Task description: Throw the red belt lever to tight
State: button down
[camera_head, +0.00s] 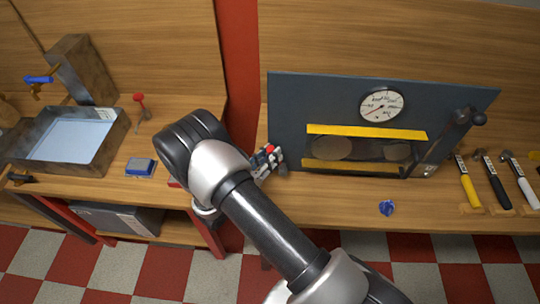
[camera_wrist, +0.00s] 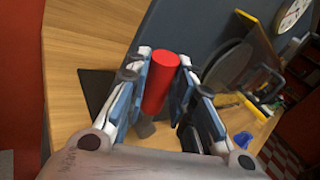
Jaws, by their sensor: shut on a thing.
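The red belt lever (camera_wrist: 161,84) stands between my gripper's fingers in the wrist view, its red grip clasped by the blue-lined pads. In the head view only a bit of the red grip (camera_head: 269,149) shows, at the left end of the dark panel (camera_head: 290,110). My gripper (camera_head: 272,158) is shut on it; it also shows in the wrist view (camera_wrist: 164,85). The lever's lower part is mostly hidden. Two round pulleys (camera_head: 331,147) sit behind yellow strips (camera_head: 367,132) on the panel.
A dial gauge (camera_head: 382,106) and a dark crank handle (camera_head: 455,130) are on the panel. Hammers (camera_head: 495,180) lie at the right, and a blue object (camera_head: 387,208) sits on the bench front. A water basin (camera_head: 75,140) stands on the left bench.

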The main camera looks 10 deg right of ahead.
jog(key=shift+d+r, duration=0.15)
jog(key=shift+r, duration=0.05)
jog(key=d+m+p, duration=0.1)
jog(key=d+m+y, duration=0.1)
jog(key=s+d+r+g+y+p, duration=0.1)
jog(key=shift+s+d+m+p, duration=0.1)
jog(key=shift+m+p, duration=0.2)
jog(key=shift+m, duration=0.1)
jog(key=shift+s+d+f+m+y, duration=0.1)
jog(key=shift+d+f+m+y, duration=0.05)
jog(key=shift+d+m+y, duration=0.15)
jog(key=shift+s+d+f+m+y, duration=0.1)
jog(key=shift+d+m+y, duration=0.1)
jog(key=shift+d+m, duration=0.15)
jog(key=c, duration=1.4)
grip_release()
jog(key=shift+o, duration=0.2)
